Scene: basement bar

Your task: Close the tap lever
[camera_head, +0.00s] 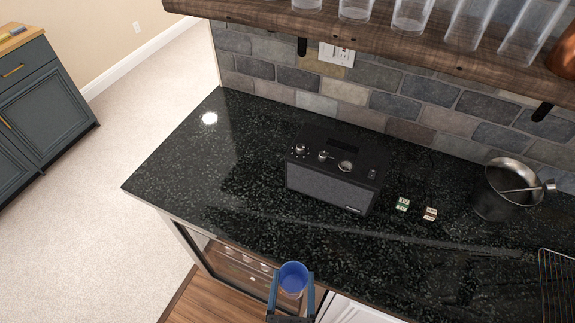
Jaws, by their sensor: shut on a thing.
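No tap or tap lever can be made out in the head view. My gripper (291,289) is at the bottom centre, just in front of the counter's front edge. Its two fingers are on either side of a blue cup (293,275) and are shut on it. The cup looks upright, with its open top facing up and its inside showing. Its lower part is partly hidden by my gripper.
The black speckled counter (250,185) holds a black radio (330,185), two small cards (403,203) and a metal bucket (495,200). A wire rack (557,285) is at the right. Glasses (411,16) stand on a wooden shelf (390,32). The counter's left part is clear.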

